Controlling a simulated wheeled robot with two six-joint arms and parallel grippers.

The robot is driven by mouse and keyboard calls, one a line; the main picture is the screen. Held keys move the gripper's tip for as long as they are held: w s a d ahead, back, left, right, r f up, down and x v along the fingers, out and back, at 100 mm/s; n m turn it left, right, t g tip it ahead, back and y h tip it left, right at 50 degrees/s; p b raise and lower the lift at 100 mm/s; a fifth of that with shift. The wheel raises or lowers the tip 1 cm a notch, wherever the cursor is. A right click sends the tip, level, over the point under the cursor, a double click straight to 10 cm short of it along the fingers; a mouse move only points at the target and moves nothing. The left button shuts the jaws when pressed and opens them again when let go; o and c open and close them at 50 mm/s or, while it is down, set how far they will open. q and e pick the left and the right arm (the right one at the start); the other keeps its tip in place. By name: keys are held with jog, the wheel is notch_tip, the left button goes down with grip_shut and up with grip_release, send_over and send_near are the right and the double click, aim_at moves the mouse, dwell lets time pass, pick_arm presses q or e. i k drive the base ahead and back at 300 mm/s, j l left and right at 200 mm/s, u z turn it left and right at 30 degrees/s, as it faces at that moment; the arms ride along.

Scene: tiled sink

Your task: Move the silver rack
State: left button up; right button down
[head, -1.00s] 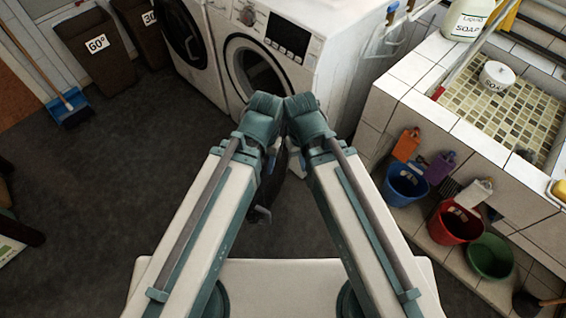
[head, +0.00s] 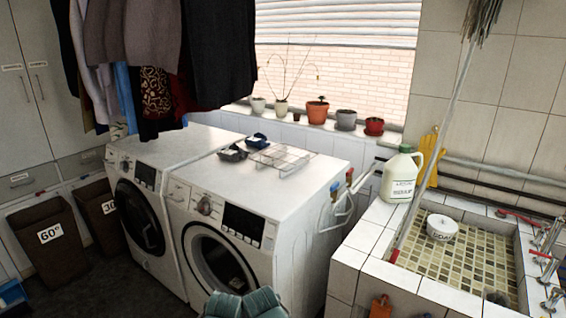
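The silver rack (head: 283,158) is a wire rack lying on top of the right-hand white washing machine (head: 258,186). It is near the back of the top, below the window sill. Only the teal joints of my two arms show, at the bottom edge of the head view, well apart from the rack. Neither gripper can be seen.
Small dark containers (head: 233,153) sit just left of the rack. Clothes (head: 165,55) hang above the left machine (head: 150,190). A tiled sink (head: 460,262) with a soap jug (head: 400,176) and a leaning mop (head: 438,140) is at the right. Potted plants (head: 317,112) line the sill.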

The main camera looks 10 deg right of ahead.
aim_at(287, 170)
jog(key=i+j+z, duration=0.1)
jog(key=i+j, duration=0.35)
jog(key=i+j+z, duration=0.1)
jog(key=i+j, duration=0.7)
jog(key=j, duration=0.15)
jog(key=i+j+z, duration=0.15)
jog(key=i+j, duration=0.25)
jog(key=i+j+z, duration=0.1)
jog(key=i+j, duration=0.25)
jog(key=j, duration=0.3)
